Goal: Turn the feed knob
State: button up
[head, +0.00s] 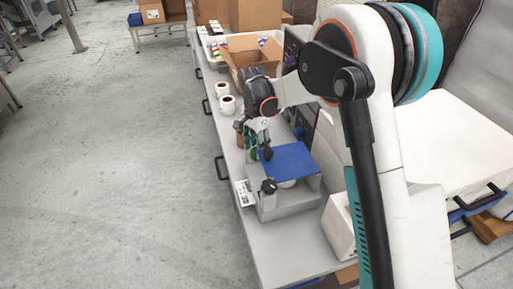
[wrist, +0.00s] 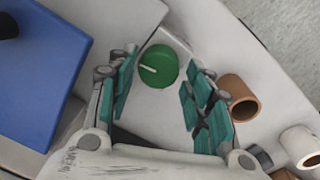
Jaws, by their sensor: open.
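A round green knob (wrist: 158,66) with a short white line on its face, the line lying toward the left, sits on a pale surface in the wrist view. I take it as the feed knob; no label on it is readable. My gripper (wrist: 161,72) is open, with one teal finger pad set to the left of the knob and the other to the right, and visible gaps on both sides. In the head view my gripper (head: 254,150) points down at the bench beside the blue-topped scale (head: 290,159). There the knob is not clearly visible behind the gripper.
The blue plate (wrist: 40,70) is left of my gripper in the wrist view. A brown tube (wrist: 238,98) stands close to the right finger. The floor (head: 110,150) to the left is clear.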

aim_at(255, 149)
notch_tip(255, 149, up, 11)
jog(key=shift+w+a, duration=0.2)
jog(key=shift+w, duration=0.05)
jog(key=s+d+r+n+t, duration=0.3)
jog(key=s+d+r+n, duration=0.2)
jog(key=s+d+r, duration=0.8)
jog(key=s+d+f+n+t, duration=0.2)
jog(key=s+d+f, duration=0.1)
jog(key=s, duration=0.6)
jog(key=s+d+f+n+t, duration=0.2)
jog(key=s+d+f+n, duration=0.1)
jog(key=s, duration=0.6)
jog(key=shift+s+d+f+t, duration=0.25)
jog(key=shift+s+d+t, duration=0.1)
jog(key=shift+d, duration=0.1)
